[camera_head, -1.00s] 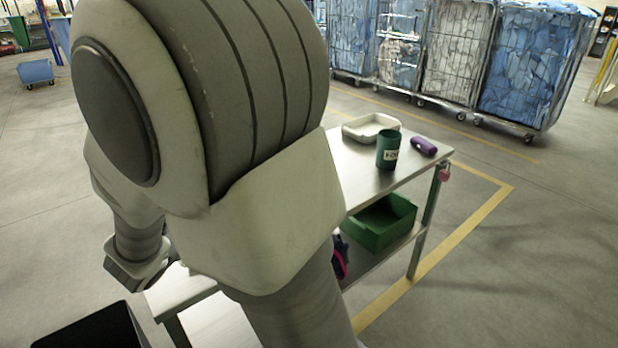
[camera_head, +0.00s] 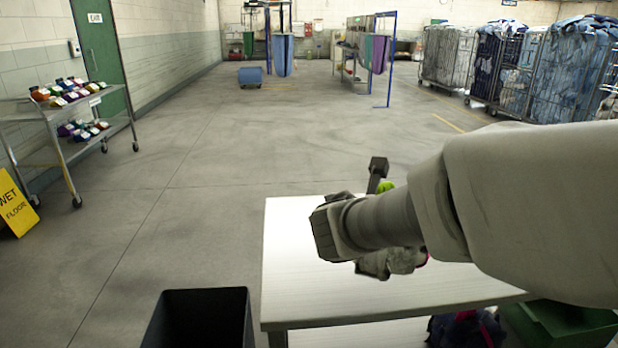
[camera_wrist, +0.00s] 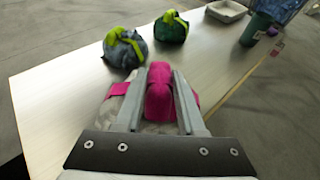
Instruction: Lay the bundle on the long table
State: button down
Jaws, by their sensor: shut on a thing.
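The bundle (camera_wrist: 158,100) is grey cloth with a bright pink band. In the wrist view it sits between the fingers of my gripper (camera_wrist: 161,76), which is shut on it. In the head view its grey cloth (camera_head: 390,263) shows below my wrist, over the long table (camera_head: 300,290). I cannot tell whether it touches the top. The pale tabletop also fills much of the wrist view (camera_wrist: 55,95). My arm hides the table's right part and my fingertips in the head view.
A grey-blue bundle (camera_wrist: 124,50) and a dark green bundle (camera_wrist: 171,28), both with yellow-green bands, sit on the table beyond my gripper. A white tray (camera_wrist: 226,11) and green cup (camera_wrist: 254,30) are farther along. A black bin (camera_head: 198,320) stands left of the table.

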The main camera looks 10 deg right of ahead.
jog(key=w+a+f+b, duration=0.3)
jog(key=w+a+f, duration=0.2)
jog(key=a+f, duration=0.2)
jog(key=shift+w+f, duration=0.4)
jog(key=shift+f, duration=0.85)
jog(key=shift+f+b, duration=0.1)
jog(key=shift+b, duration=0.3)
jog(key=c, duration=0.5)
grip_release()
jog(key=shift+f, duration=0.1)
